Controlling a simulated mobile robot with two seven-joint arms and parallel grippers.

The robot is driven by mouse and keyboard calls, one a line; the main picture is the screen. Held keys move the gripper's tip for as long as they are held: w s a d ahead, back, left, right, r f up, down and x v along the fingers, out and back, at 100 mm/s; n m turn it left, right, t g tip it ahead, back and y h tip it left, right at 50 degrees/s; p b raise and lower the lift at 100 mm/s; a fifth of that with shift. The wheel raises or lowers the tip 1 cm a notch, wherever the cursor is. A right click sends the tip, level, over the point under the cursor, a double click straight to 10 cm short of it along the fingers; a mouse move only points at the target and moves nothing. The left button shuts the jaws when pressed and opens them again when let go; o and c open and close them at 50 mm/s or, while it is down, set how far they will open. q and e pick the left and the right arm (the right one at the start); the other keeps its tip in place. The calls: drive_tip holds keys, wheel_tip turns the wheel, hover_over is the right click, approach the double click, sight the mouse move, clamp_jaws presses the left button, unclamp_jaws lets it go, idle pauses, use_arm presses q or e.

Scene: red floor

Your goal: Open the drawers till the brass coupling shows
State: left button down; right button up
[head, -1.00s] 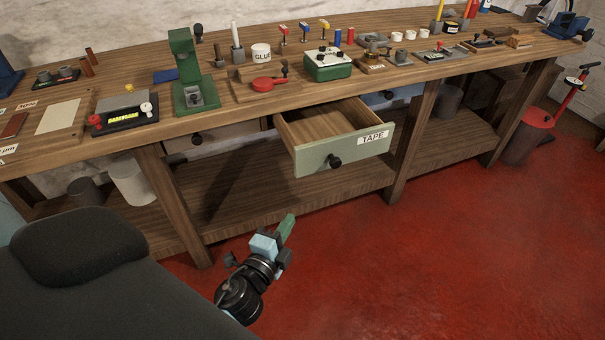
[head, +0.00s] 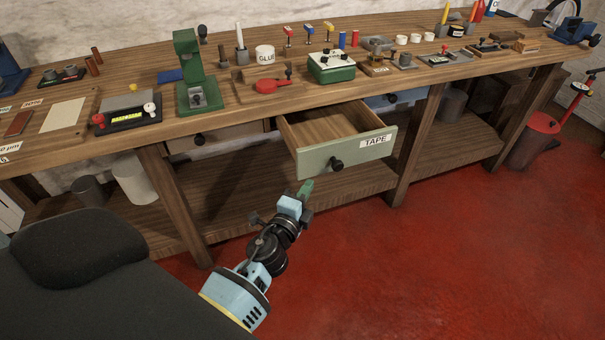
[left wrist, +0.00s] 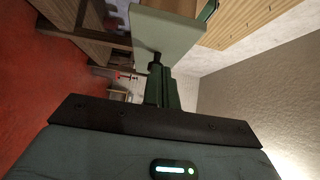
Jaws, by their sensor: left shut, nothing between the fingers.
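The drawer labelled TAPE (head: 310,162) has a pale green front and stands pulled out from under the bench. The part of its wooden inside that I see is bare, and I see no brass coupling. Its dark knob (head: 336,163) is free. A brown-fronted drawer (head: 228,134) at left and a blue-fronted drawer (head: 408,97) at right look shut. My left gripper (head: 306,187) is shut and empty, just below and left of the TAPE knob, apart from it. In the left wrist view the green fingers (left wrist: 158,88) point toward the drawer front (left wrist: 165,33) and knob (left wrist: 155,60).
The wooden bench top (head: 240,103) carries many small tools and a green press (head: 189,70). A lower shelf (head: 240,205) and bench legs (head: 172,205) lie below the drawers. The red floor (head: 430,260) in front is clear. A red canister (head: 535,140) stands at far right.

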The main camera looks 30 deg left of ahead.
sight(282, 128)
use_arm(q)
drive_tip(key=shift+w+a, duration=1.7)
drive_tip(key=shift+w, duration=0.3)
use_arm(e)
drive_tip(key=shift+w+r, duration=0.1)
drive_tip(key=shift+w, duration=0.1)
use_arm(q)
drive_tip(key=shift+w, duration=0.1)
